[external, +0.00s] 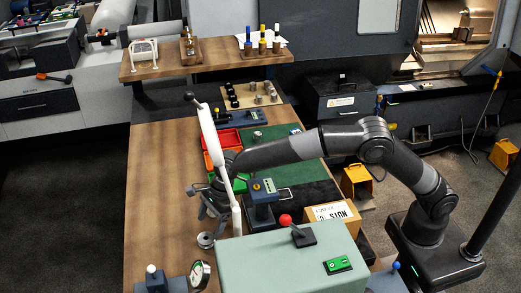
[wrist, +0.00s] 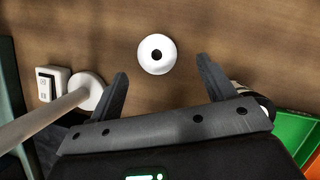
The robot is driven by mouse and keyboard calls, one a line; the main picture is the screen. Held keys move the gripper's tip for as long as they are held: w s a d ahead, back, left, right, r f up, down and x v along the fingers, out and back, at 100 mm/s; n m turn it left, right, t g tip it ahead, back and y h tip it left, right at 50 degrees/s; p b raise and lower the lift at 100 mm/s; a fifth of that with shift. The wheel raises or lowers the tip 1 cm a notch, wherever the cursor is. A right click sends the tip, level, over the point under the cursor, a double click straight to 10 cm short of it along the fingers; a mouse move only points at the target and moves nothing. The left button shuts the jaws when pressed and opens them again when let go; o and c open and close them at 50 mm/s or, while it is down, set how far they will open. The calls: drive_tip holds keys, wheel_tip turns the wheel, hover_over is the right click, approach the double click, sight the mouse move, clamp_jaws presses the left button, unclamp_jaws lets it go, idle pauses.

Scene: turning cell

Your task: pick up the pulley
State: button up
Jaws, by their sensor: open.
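The pulley (wrist: 145,57) looks like a pale round disc with a dark centre hole. It lies flat on the bare wooden bench in the wrist view, beyond my fingertips and between their lines.
The long white bar (external: 212,135) stands close to my gripper; a pale rod (wrist: 45,120) shows left of my fingers. A green machine housing (external: 285,262) is in front. Red (external: 222,143) and green bins lie behind. Bare wood lies left.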

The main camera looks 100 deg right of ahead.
sight(206, 238)
drive_tip(key=x, duration=0.5)
drive_tip(key=shift+a, duration=0.15)
drive_tip(key=c, duration=1.1)
drive_tip(key=shift+r, duration=0.1)
